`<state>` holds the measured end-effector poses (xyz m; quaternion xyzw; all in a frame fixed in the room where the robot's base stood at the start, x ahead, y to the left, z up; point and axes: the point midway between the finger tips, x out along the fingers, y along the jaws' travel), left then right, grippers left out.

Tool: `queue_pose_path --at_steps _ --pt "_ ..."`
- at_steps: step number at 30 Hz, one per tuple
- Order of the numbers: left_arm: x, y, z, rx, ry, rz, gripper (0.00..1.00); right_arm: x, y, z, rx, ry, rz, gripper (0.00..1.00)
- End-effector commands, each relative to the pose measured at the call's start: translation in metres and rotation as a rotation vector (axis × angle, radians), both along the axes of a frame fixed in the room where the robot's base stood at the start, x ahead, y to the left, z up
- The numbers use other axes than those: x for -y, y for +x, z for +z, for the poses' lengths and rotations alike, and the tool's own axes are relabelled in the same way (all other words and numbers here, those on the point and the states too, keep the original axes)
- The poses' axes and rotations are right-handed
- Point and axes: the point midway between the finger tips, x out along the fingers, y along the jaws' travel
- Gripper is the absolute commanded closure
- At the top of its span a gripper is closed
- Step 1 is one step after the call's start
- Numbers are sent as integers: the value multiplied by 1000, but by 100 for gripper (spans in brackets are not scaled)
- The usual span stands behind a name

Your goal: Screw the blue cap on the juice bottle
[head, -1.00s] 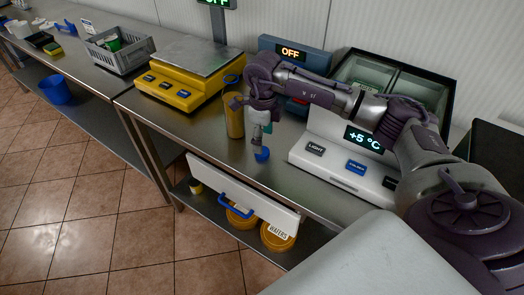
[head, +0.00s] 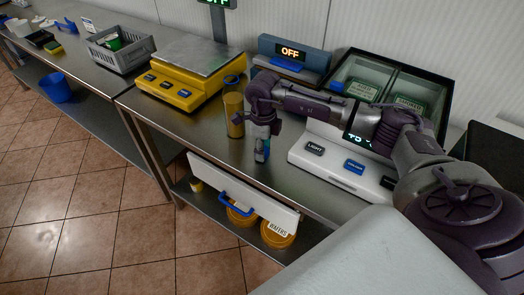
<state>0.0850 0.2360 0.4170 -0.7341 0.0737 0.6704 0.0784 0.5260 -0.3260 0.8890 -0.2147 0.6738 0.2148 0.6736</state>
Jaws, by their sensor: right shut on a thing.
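The juice bottle (head: 234,112) is a tall yellow-orange cylinder standing upright on the steel counter, just left of my right gripper. The blue cap (head: 261,156) is at the counter's front part, to the right of and nearer than the bottle. My right gripper (head: 262,150) points down and is shut on the blue cap, its fingers covering much of it. I cannot tell whether the cap still touches the counter. My left gripper is not in view.
A yellow scale (head: 180,88) stands behind left of the bottle. A white control panel (head: 335,165) with buttons is close right of my right gripper. A grey crate (head: 118,47) stands farther left. The counter's front edge is near; bare steel lies left of the bottle.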

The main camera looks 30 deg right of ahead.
Motion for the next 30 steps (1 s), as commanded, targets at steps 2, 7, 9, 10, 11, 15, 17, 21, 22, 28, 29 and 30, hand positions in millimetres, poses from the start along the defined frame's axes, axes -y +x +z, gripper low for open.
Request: queue_pose_path --at_steps 2,7,9,10,11,15,17,21,22,28,29,30 --pt "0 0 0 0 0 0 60 0 0 0 0 0 0 66" --pt "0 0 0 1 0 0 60 0 0 0 0 0 0 66" --pt "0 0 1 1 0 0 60 0 0 2 0 0 0 66" --pt "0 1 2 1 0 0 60 0 0 3 1 -1 0 66" --pt "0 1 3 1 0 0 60 0 0 5 1 -1 0 66" --pt "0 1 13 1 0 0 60 0 1 19 2 -1 -1 66" --pt "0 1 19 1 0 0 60 1 1 28 3 0 -1 66" --pt "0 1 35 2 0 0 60 6 -6 51 -1 -3 -2 66" --pt "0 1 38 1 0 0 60 10 -12 54 -2 -4 -2 66" --pt "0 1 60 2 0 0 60 36 -52 82 -2 -5 -2 66" --pt "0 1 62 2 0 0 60 39 -57 85 -3 -5 -2 66" --pt "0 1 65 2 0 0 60 44 -64 90 -2 -5 -2 66"
